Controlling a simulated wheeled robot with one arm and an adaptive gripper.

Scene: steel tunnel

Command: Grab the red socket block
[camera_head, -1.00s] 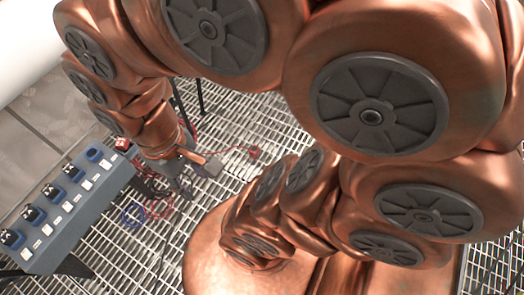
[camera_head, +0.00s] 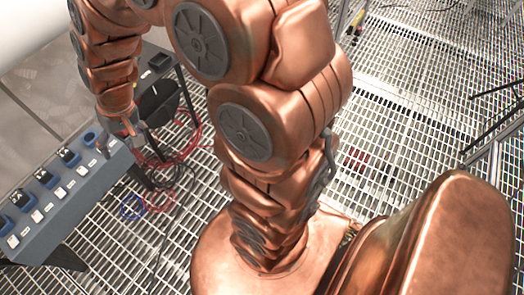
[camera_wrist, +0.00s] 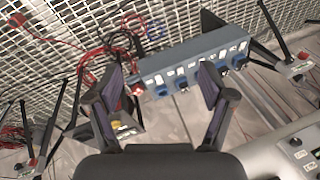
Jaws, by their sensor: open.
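The red socket block (camera_wrist: 137,89) is a small red piece at the left end of the blue-grey socket panel (camera_wrist: 197,56) in the wrist view. The panel also shows at the left in the head view (camera_head: 62,214), where the red block is hidden behind my arm. My gripper (camera_wrist: 163,88) is open and empty in the wrist view. The block appears between its fingers, close to the left one; I cannot tell how far beyond the tips it is. In the head view my gripper (camera_head: 124,142) is at the panel's far end, partly hidden by its own links.
Several blue sockets (camera_wrist: 182,83) line the panel beside the red block. Red cables (camera_head: 190,135) and blue cables (camera_head: 132,207) lie on the grating next to the panel. A dark round object (camera_head: 158,100) is beyond its far end. Black stand legs are nearby.

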